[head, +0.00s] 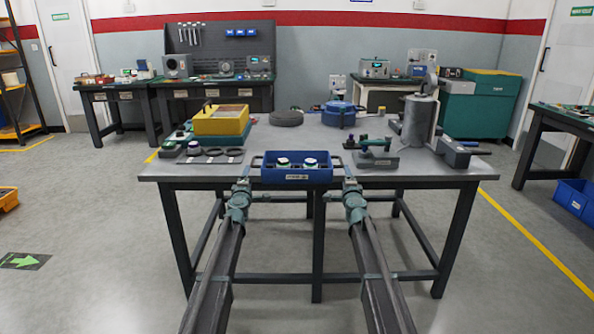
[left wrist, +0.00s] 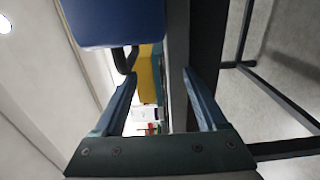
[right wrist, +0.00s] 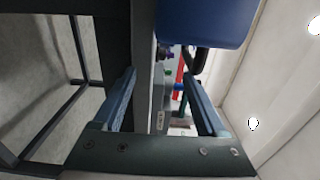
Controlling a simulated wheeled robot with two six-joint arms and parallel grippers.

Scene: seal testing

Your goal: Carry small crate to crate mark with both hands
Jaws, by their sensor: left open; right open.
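The small blue crate (head: 297,177) sits at the front edge of the grey table, with a dark handle at each end and white-topped items inside. My left gripper (head: 243,183) is open at the crate's left end; in the left wrist view the crate (left wrist: 115,22) and its left handle (left wrist: 125,62) show close to one fingertip. My right gripper (head: 350,183) is open at the right end; the right wrist view shows the crate (right wrist: 210,22) and its right handle (right wrist: 196,60) near one fingertip. Neither handle is clearly between fingers. I cannot make out the crate mark.
On the table (head: 300,140) are a yellow box (head: 221,124) and dark rings (head: 213,151) to the left. A grey device (head: 377,158), a metal cylinder (head: 418,120) and a grey box (head: 453,152) stand to the right. A blue round object (head: 338,117) lies behind the crate.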

